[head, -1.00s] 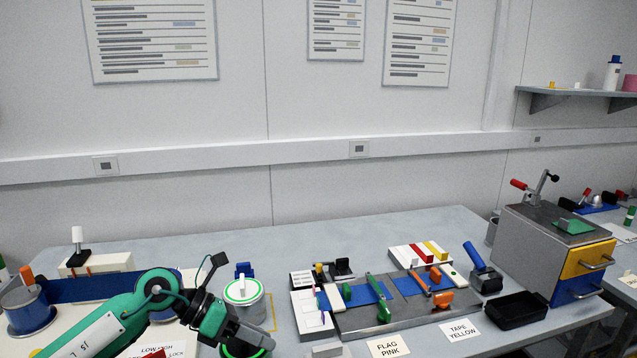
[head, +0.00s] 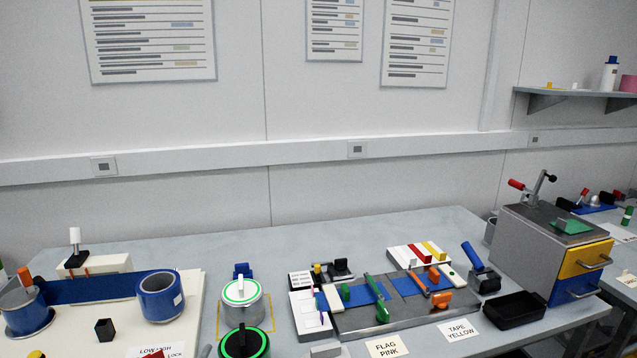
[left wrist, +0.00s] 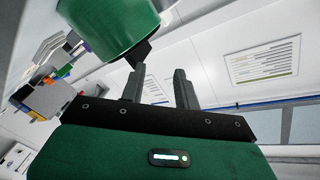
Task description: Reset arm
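My left gripper (left wrist: 160,86) shows in the left wrist view. Its two dark fingers stand apart with nothing between them, and the wall is visible beyond. Neither of my arms shows in the head view. The left wrist view is tilted, and the bench items appear far off at its left. A large green cylinder with a dark end crosses its top; I cannot tell whether it is part of me. My right gripper is in neither current view.
The bench (head: 240,252) holds blue rolls (head: 160,297), a white-and-green canister (head: 241,291), a grey fixture board (head: 345,322), a black tray (head: 514,308) and a drawer box (head: 535,250). A shelf (head: 570,92) is on the wall at right. The bench's back middle is clear.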

